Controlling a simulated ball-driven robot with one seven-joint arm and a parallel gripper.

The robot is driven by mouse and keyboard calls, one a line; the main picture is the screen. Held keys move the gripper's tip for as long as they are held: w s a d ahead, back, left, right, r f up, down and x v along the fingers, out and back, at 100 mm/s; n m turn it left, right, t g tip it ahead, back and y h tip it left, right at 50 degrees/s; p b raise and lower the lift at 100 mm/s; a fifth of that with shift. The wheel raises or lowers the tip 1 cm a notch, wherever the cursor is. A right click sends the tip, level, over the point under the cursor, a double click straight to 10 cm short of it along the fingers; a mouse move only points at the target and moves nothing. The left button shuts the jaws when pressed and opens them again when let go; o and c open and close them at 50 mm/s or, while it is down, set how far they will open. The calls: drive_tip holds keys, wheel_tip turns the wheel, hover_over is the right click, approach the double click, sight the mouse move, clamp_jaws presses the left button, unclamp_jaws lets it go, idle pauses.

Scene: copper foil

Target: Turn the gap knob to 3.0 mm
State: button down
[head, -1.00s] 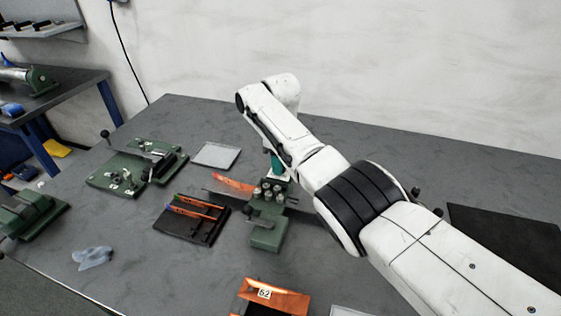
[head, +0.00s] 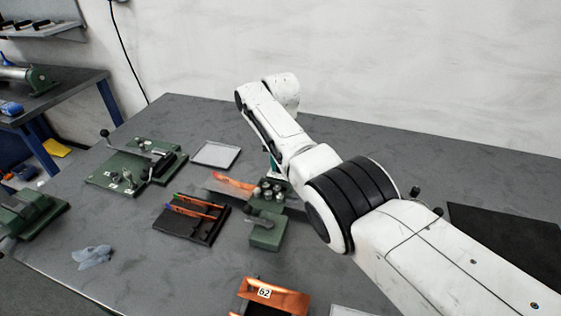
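A small green device (head: 264,232) stands near the middle of the table, with several pale round knob-like parts (head: 267,190) on top. I cannot tell which part is the gap knob, and no scale or 3.0 mm mark is readable. My arm reaches over from the right and ends behind the device, hiding part of it. A teal piece shows just below my arm; I cannot tell what it belongs to. My gripper is hidden behind my own arm, so its fingers and any contact with a knob do not show.
A green device with a crank (head: 130,170) stands to the left. A black tray (head: 190,225) holds orange-copper strips. A grey flat tray (head: 216,154), a blue-grey cloth (head: 93,256), a copper piece labelled 62 (head: 275,299) and a black mat (head: 500,235) lie around. The back of the table is clear.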

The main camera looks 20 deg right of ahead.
drive_tip(key=shift+r+m, duration=0.1)
drive_tip(key=shift+m, duration=1.5)
drive_tip(key=shift+w, duration=0.1)
drive_tip(key=c, duration=0.9)
unclamp_jaws()
drive_tip(key=shift+o, duration=0.2)
wheel_tip(320, 180, up, 11)
drive_tip(key=shift+f, duration=0.2)
